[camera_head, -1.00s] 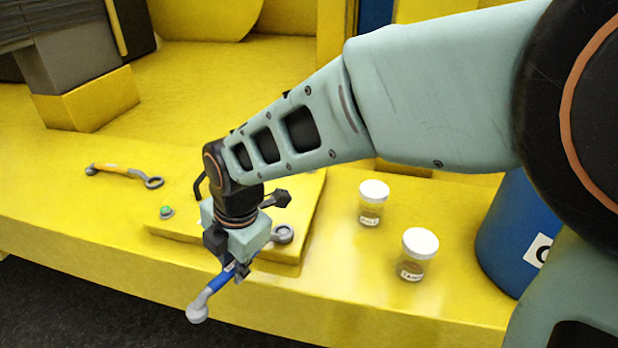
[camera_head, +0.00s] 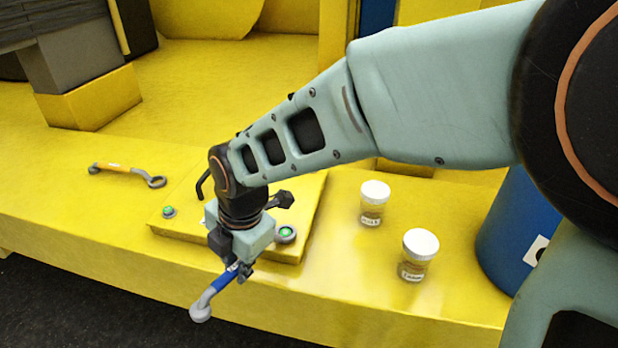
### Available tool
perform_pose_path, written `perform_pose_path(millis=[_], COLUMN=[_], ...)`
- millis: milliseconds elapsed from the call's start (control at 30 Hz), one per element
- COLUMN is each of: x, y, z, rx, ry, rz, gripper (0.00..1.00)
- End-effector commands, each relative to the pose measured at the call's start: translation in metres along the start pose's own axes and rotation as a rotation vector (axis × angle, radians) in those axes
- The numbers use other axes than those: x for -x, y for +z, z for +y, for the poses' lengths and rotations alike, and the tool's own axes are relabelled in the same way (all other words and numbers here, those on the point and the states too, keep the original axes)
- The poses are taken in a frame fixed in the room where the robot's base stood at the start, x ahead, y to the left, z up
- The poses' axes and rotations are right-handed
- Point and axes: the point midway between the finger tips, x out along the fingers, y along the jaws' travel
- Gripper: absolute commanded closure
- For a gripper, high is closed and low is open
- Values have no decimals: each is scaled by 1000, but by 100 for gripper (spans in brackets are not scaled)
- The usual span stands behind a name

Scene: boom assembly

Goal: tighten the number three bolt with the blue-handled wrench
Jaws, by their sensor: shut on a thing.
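My gripper (camera_head: 238,268) points down at the front edge of a raised yellow plate (camera_head: 298,252). It is shut on the blue-handled wrench (camera_head: 221,282). The wrench's grey ring end hangs out past the ledge's front edge, to the lower left; its other end is hidden by the gripper. A bolt spot (camera_head: 286,233) just right of the gripper shows green inside a grey ring; I cannot tell if that ring is part of the wrench. Another green bolt spot (camera_head: 168,211) is at the plate's left. My wrist hides the plate's middle, and no bolt number is readable.
Two white-lidded jars (camera_head: 374,203) (camera_head: 419,255) stand right of the plate. A blue container (camera_head: 505,238) is farther right. The ledge between the left wrench and its front edge is clear.

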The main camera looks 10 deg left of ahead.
Motion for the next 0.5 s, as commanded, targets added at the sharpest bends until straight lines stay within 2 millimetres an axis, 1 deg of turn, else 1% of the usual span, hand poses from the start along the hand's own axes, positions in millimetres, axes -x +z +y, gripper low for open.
perform_pose_path(millis=[367, 500], x=[1, 4], y=[-1, -1], z=[-1, 0], rx=[22, 23], ry=[1, 1], rz=[2, 2], gripper=[100, 100])
